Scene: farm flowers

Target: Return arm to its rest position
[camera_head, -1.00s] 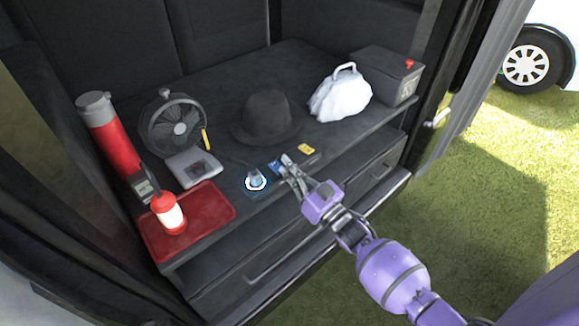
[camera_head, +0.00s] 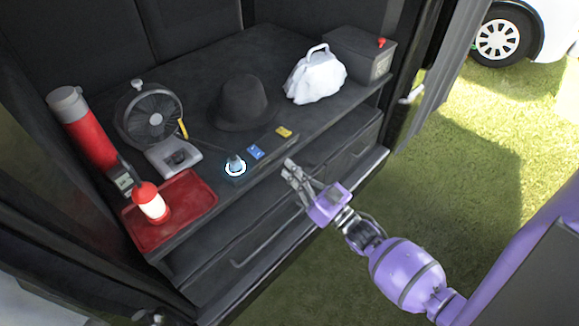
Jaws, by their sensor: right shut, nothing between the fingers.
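My right gripper (camera_head: 289,170) is shut and empty. It is at the front edge of the dark shelf (camera_head: 222,187), in front of the blue card and the yellow card. My purple right arm reaches in from the lower right, over the grass. My left gripper is not in view.
On the shelf are a red tray (camera_head: 190,205) with a red-and-white lantern (camera_head: 151,204), a red flask (camera_head: 88,135), a fan (camera_head: 150,118), a black hat (camera_head: 243,102), a white bag (camera_head: 316,76), and a dark box (camera_head: 358,56). A blue card (camera_head: 256,152) and yellow card (camera_head: 284,132) lie near the edge. Drawers sit below.

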